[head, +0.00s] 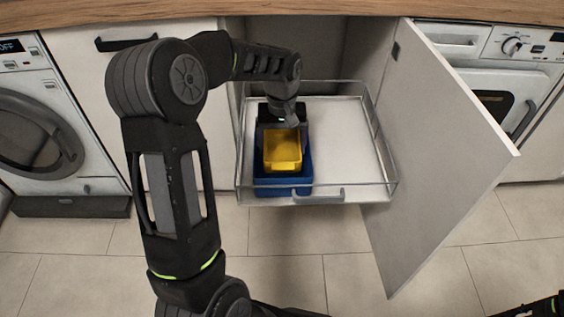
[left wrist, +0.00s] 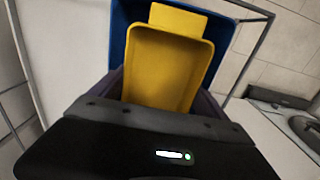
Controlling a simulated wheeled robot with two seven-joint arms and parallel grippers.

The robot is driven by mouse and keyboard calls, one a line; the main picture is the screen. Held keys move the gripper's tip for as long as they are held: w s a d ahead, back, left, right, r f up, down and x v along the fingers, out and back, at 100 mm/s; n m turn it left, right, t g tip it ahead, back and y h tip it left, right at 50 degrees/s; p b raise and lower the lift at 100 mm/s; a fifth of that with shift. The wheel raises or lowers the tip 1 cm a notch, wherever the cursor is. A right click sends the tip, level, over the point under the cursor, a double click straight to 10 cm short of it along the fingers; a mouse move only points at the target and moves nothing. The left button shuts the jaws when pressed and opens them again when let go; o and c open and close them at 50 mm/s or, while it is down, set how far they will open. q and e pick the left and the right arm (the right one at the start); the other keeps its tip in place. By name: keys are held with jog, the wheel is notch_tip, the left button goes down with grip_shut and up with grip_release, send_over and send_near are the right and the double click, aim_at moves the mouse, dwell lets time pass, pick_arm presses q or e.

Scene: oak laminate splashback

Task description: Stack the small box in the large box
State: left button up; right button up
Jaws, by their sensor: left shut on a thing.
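The small box is yellow (head: 283,153) and shows in the middle of the head view, over the large blue box (head: 283,188). The blue box stands in the left part of the pull-out drawer. My left gripper (head: 283,128) reaches down from behind and is shut on the yellow box. In the left wrist view the yellow box (left wrist: 168,70) lies within the outline of the blue box (left wrist: 222,30). I cannot tell whether the yellow box touches the blue box's floor. My right gripper is not visible; only a dark piece of my arm shows at the lower right.
The wire-railed drawer (head: 345,150) is pulled out and its right part is bare. An open cabinet door (head: 440,150) stands to its right. A washing machine (head: 45,130) is at the left, an oven (head: 505,85) at the right. The wooden worktop (head: 350,8) runs above.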

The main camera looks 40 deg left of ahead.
aim_at(282, 152)
pick_arm(q)
jog(key=shift+f, duration=0.25)
jog(key=shift+f+b, duration=0.75)
jog(key=shift+f, duration=1.75)
jog(key=shift+f, duration=0.1)
jog(key=shift+f, duration=0.25)
jog(key=o, duration=1.1)
jog(key=shift+r, duration=0.1)
jog(key=shift+w+r, duration=0.1)
jog(key=shift+r, duration=0.55)
notch_tip(282, 152, up, 11)
jog(key=p, duration=0.3)
jog(key=shift+r, duration=0.15)
